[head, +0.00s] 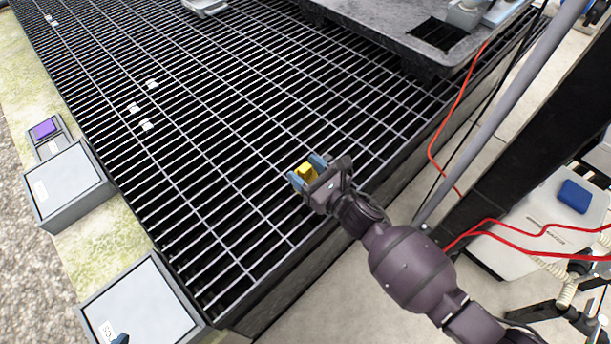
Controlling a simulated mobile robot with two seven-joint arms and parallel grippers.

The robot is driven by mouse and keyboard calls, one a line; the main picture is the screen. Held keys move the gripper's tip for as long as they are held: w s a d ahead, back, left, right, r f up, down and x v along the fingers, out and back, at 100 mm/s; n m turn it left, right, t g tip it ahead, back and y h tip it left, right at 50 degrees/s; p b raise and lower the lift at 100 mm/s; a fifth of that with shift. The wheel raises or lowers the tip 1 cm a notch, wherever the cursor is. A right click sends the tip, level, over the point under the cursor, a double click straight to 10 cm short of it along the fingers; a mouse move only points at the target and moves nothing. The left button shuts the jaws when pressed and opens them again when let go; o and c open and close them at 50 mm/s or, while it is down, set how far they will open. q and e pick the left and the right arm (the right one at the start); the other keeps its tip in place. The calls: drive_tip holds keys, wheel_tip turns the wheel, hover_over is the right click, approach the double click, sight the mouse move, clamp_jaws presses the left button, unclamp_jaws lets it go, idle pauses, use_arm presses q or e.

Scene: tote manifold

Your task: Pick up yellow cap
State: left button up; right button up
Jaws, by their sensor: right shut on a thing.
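The yellow cap (305,172) is a small bright yellow piece in the middle of the head view. My right gripper (307,174) is shut on it, with a blue-grey finger on either side of it. The gripper and cap are over the dark metal grating, near its right edge. I cannot tell how high above the grating the cap is. My left gripper does not show.
The grating (210,130) is mostly clear. A grey tote (385,40) stands at the top right. Grey boxes (70,185) line the left edge, one with a purple block (45,128). Red cables (437,135) and a white case with a blue block (575,196) are at right.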

use_arm(q)
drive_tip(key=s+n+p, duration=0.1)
drive_tip(key=p, duration=0.2)
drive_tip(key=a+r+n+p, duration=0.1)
drive_tip(key=p, duration=0.2)
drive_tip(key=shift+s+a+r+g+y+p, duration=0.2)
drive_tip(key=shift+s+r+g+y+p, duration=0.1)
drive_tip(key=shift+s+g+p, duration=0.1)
use_arm(e)
wheel_tip(320, 180, up, 17)
drive_tip(key=shift+r, duration=0.2)
